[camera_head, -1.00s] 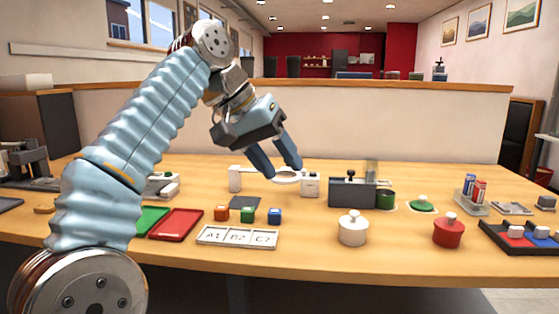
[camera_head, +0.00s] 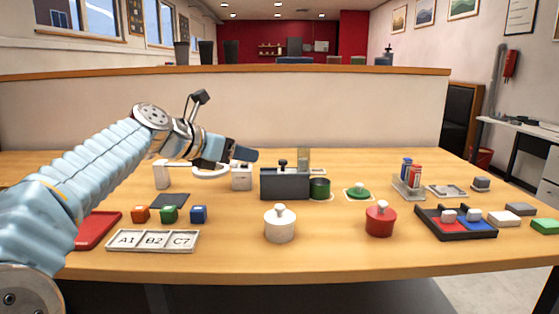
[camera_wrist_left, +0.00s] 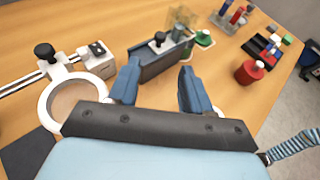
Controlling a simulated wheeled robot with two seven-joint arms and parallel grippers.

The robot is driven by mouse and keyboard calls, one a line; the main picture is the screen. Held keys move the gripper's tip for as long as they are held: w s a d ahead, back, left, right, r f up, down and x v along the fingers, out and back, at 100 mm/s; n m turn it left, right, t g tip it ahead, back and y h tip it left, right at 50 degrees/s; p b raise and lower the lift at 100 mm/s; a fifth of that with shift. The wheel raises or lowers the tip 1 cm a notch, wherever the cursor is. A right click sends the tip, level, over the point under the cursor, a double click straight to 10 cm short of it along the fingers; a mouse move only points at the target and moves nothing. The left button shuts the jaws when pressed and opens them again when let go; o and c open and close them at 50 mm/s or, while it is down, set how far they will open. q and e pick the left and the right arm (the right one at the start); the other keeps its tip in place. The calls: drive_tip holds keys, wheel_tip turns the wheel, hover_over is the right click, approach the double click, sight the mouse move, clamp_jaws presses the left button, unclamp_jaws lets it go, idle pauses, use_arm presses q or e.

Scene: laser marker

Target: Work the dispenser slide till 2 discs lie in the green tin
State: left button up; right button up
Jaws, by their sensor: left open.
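The dispenser (camera_head: 285,185) is a dark grey box on the table with a black slide knob (camera_head: 283,164) on top and a clear upright tube (camera_head: 303,158) at its right end. The green tin (camera_head: 320,189) stands against its right end; its contents cannot be made out. My left gripper (camera_head: 248,154) is above and left of the dispenser, open and empty. In the left wrist view the dispenser (camera_wrist_left: 160,65) and its knob (camera_wrist_left: 159,39) show beyond the gap between the open fingers (camera_wrist_left: 160,88).
A white ring on a stand (camera_head: 211,170) is just left of the dispenser, under the gripper. A white lidded jar (camera_head: 280,225) and a red one (camera_head: 380,220) stand in front. A green lid (camera_head: 359,192) lies right of the tin. Coloured cubes (camera_head: 169,214) are at front left.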

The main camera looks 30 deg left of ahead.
sight(280, 161)
use_arm(q)
drive_tip(key=p+x, duration=0.1)
drive_tip(key=x, duration=1.1)
drive_tip(key=shift+w+d+f, duration=0.1)
drive_tip(key=shift+w, duration=0.1)
use_arm(e)
drive_tip(key=shift+r, duration=0.5)
use_arm(q)
drive_tip(key=shift+c, duration=0.3)
